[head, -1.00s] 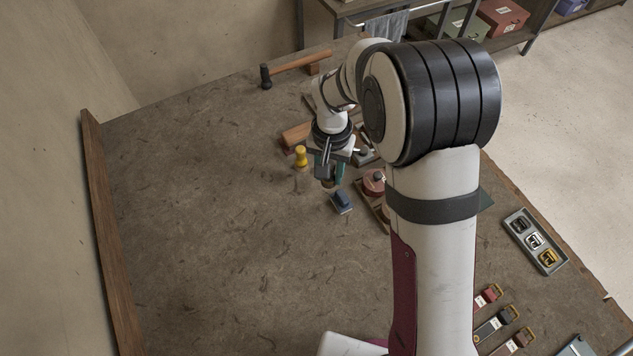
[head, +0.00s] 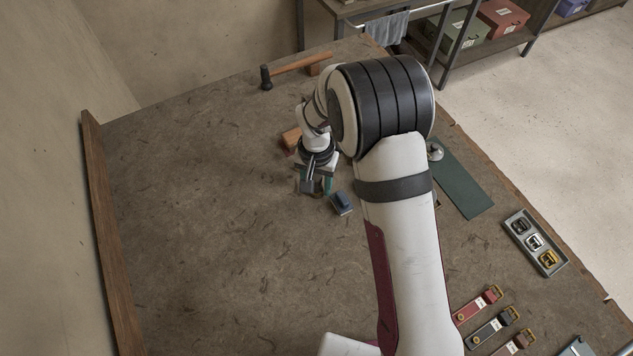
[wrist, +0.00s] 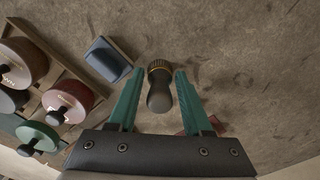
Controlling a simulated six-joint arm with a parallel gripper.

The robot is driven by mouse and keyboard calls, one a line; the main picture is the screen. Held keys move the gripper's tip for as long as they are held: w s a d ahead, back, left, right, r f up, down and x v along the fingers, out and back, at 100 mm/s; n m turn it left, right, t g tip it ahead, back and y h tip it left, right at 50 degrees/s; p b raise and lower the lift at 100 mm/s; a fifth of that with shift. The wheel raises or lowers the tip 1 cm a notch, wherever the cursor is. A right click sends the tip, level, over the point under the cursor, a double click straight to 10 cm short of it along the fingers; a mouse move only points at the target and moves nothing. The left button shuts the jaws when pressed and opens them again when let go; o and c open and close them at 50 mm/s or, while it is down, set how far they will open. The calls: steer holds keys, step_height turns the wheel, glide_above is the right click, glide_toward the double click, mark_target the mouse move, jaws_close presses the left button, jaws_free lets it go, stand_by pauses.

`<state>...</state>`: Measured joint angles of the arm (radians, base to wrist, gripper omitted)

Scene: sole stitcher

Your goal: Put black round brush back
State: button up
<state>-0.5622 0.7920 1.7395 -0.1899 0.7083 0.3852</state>
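The black round brush (wrist: 160,92) shows in the wrist view as a dark rounded knob with a ridged brass-coloured collar. It lies between the two green fingers of my gripper (wrist: 155,88), with a visible gap on each side. My gripper is open around it. In the head view my gripper (head: 316,188) points down over the bench, and the brush cannot be made out there. A wooden rack (wrist: 68,75) with several round-knobbed pieces in brown, red, green and dark colours stands at the left of the wrist view. My arm hides most of it in the head view.
A blue block (head: 341,203) sits just right of my gripper; it also shows in the wrist view (wrist: 108,60). A hammer (head: 295,68) lies at the back. A green mat (head: 462,180), buckle tray (head: 535,243) and straps are at right. The bench's left side is clear.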

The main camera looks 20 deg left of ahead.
mark_target(316, 177)
step_height(316, 177, up, 11)
steer(key=shift+r, duration=0.65)
steer(key=shift+s+d+r, duration=0.1)
steer(key=shift+d+r, duration=0.1)
steer(key=s+d+r+m, duration=0.2)
steer(key=s+d+r, duration=0.2)
steer(key=d+r, duration=0.3)
steer(key=s+d+m+y, duration=0.1)
steer(key=s+d, duration=0.4)
steer(key=s, duration=0.4)
steer(key=s+d+m, duration=0.2)
steer(key=s+d, duration=0.4)
steer(key=s, duration=0.3)
steer(key=shift+s+d+r+m+y, duration=0.25)
steer(key=shift+s+r+m+y, duration=0.05)
steer(key=shift+r+y, duration=0.15)
